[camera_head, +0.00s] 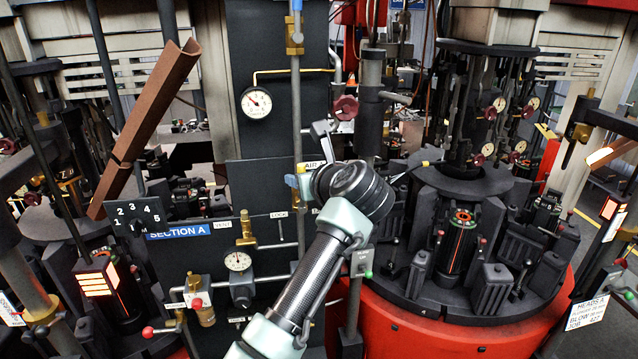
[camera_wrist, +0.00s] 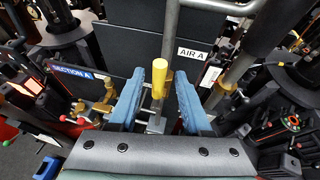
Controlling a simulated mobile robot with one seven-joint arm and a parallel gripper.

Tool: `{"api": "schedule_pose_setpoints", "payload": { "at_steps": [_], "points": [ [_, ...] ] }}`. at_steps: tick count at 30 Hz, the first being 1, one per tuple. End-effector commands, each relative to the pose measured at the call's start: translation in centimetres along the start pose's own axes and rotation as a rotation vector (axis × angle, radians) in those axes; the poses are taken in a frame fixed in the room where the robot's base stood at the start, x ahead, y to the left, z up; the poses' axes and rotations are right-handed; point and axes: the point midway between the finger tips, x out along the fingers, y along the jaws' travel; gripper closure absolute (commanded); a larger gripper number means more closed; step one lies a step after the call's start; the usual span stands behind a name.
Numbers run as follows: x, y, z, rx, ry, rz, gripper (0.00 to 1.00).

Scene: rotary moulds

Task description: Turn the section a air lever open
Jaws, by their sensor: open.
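My gripper (camera_wrist: 161,95) is open, with one blue-padded finger on each side of the yellow handle. I cannot tell whether either pad touches it. Part of the "AIR" label (camera_head: 312,165) shows just left of my wrist.
A vertical grey pipe (camera_head: 297,90) runs beside the lever. The blue "SECTION A" sign (camera_head: 178,231), a gauge (camera_head: 238,262) and brass valves (camera_head: 245,228) lie to the left. A red-based mould turntable (camera_head: 475,325) stands to the right.

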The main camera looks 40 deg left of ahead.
Motion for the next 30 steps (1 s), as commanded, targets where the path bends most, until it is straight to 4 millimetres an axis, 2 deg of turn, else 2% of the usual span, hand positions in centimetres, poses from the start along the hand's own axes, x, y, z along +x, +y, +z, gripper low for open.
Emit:
{"api": "schedule_pose_setpoints", "payload": {
  "at_steps": [12,18,23,30],
  "points": [
    [-7.7,-0.1,-0.3,0.0,-0.005,-0.005,0.52],
    [-10.6,-0.1,-0.2,0.002,-0.003,-0.003,0.52],
    [-11.5,0.0,-0.1,0.002,-0.001,-0.002,0.52],
    [-11.6,0.0,0.0,0.002,0.0,-0.001,0.52]
  ]
}}
